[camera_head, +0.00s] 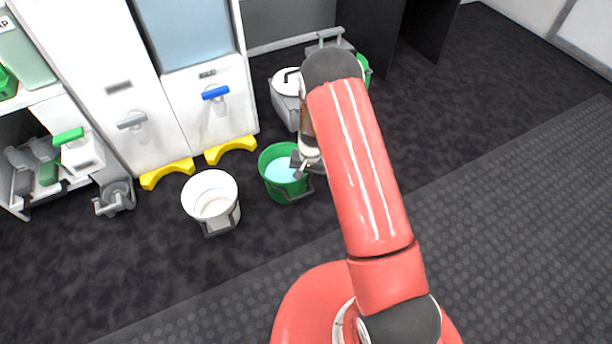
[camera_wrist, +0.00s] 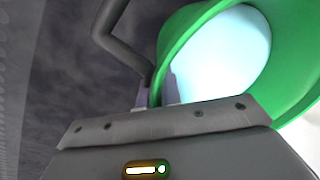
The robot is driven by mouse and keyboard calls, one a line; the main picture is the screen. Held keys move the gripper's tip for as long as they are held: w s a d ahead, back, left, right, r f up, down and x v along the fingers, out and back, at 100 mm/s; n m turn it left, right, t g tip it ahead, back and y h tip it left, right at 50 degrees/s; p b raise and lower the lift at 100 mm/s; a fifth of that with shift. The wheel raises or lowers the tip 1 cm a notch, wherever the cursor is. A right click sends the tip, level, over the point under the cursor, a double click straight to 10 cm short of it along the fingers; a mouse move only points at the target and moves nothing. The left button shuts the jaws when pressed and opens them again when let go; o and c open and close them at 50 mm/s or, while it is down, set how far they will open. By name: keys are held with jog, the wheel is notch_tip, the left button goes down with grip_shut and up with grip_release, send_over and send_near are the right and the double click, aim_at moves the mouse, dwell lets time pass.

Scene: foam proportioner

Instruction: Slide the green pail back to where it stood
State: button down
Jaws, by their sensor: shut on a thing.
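The green pail (camera_head: 272,184) stands upright on the dark floor, to the right of the white pail (camera_head: 208,210). It holds something pale blue. My gripper (camera_head: 303,164) is at its right side. In the wrist view my gripper (camera_wrist: 156,94) is shut on the rim of the green pail (camera_wrist: 292,62), with one finger on each side of the wall. A dark grey handle rises from the rim next to the fingers. My arm hides some of the area just right of the pail.
Behind the pails stand white cabinets with a blue-handled tap (camera_head: 215,94), a grey-handled tap (camera_head: 132,121) and yellow blocks (camera_head: 231,150) at their feet. A grey container with a white lid (camera_head: 287,82) stands behind the green pail. The floor in front is clear.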

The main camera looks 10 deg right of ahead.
jog(key=shift+d, duration=0.1)
jog(key=c, duration=1.5)
grip_release()
jog(key=r, duration=0.2)
jog(key=r+p, duration=0.1)
jog(key=r, duration=0.4)
jog(key=shift+s+d+r+p, duration=0.15)
jog(key=shift+d+r+p, duration=0.15)
jog(key=shift+r+p, duration=0.1)
jog(key=s+d+r+n+t+p, duration=0.1)
jog(key=s+r+p, duration=0.3)
jog(key=r, duration=1.3)
jog(key=s+r+n+t+p, duration=0.15)
jog(key=s+r, duration=0.35)
jog(key=r, duration=1.1)
jog(key=s+d+r+t+p, duration=0.1)
jog(key=s+r+p, duration=0.1)
jog(key=s+r, duration=0.3)
jog(key=s+d+r+n+p, duration=0.1)
jog(key=s+r+p, duration=0.1)
jog(key=s+r, duration=0.3)
jog(key=s+d+r+t+h+p, duration=0.1)
jog(key=s+r, duration=0.4)
jog(key=s, duration=0.5)
jog(key=shift+d+r+t+p, duration=0.3)
jog(key=shift+r+t+p, duration=0.1)
jog(key=shift+p, duration=0.2)
